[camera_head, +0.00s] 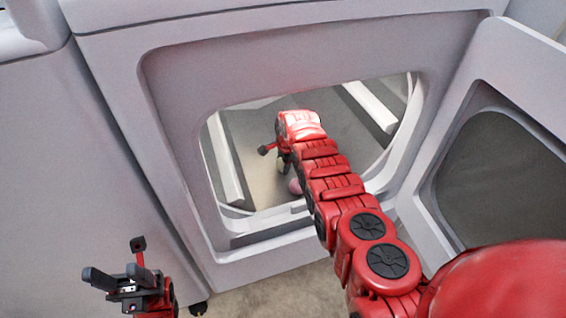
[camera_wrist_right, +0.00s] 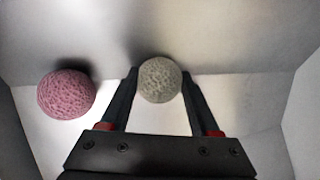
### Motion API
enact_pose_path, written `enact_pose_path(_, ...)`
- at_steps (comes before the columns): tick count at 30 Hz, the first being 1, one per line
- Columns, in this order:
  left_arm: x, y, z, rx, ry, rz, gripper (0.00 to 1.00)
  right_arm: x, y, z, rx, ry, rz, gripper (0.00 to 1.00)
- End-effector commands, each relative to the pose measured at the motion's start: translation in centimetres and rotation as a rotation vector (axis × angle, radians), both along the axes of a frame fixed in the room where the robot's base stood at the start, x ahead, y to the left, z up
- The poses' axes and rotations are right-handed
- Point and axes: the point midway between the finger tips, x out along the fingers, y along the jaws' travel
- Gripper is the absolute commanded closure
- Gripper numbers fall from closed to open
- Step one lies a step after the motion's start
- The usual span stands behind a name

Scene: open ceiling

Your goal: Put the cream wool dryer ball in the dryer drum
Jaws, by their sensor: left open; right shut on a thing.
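My right arm reaches through the open front of the dryer drum (camera_head: 255,180). My right gripper (camera_wrist_right: 160,84) is inside the drum, shut on the cream wool dryer ball (camera_wrist_right: 160,79), which sits between the fingertips in the right wrist view. The ball looks greyish cream and textured. In the head view my own wrist mostly hides this gripper, and the ball is hard to make out there. Whether the ball touches the drum floor, I cannot tell. My left gripper (camera_head: 114,268) is open and empty, low at the left outside the dryer.
A pink ball (camera_wrist_right: 66,94) lies in the drum to the left of the held ball; it also shows in the head view (camera_head: 295,186). The dryer door (camera_head: 493,95) stands open at the right. Pale ribs (camera_head: 369,107) line the drum. The opening's rim surrounds my arm.

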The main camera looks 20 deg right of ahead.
Motion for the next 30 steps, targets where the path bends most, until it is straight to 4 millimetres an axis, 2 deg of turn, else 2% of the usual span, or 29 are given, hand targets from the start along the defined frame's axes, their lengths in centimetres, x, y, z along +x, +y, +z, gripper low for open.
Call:
enact_pose_path(4,-0.2,0.1,0.3,-0.01,-0.019,-0.005,0.5,0.0,0.0,-0.1,0.0,0.0,0.0,0.91)
enact_pose_path(5,-0.2,0.1,0.3,-0.01,-0.018,-0.005,0.5,0.0,0.0,-0.1,0.0,0.0,0.0,0.32)
enact_pose_path(9,-0.2,0.1,0.3,-0.009,-0.017,-0.004,0.5,0.0,0.0,-0.1,0.0,0.0,0.0,0.07)
enact_pose_path(20,0.0,0.0,0.1,0.0,-0.002,0.0,0.5,0.0,0.0,0.1,0.0,0.0,0.0,0.07)
enact_pose_path(23,0.5,-0.3,-0.8,0.026,0.045,0.013,0.5,0.0,0.0,0.4,0.0,0.0,0.0,0.07)
enact_pose_path(26,1.3,-0.7,-2.6,0.071,0.134,0.033,0.5,0.0,0.0,0.9,0.0,0.0,0.0,0.07)
enact_pose_path(30,2.0,-0.3,-2.7,0.085,0.243,0.066,0.5,-0.5,0.0,3.5,0.001,0.0,0.0,0.07)
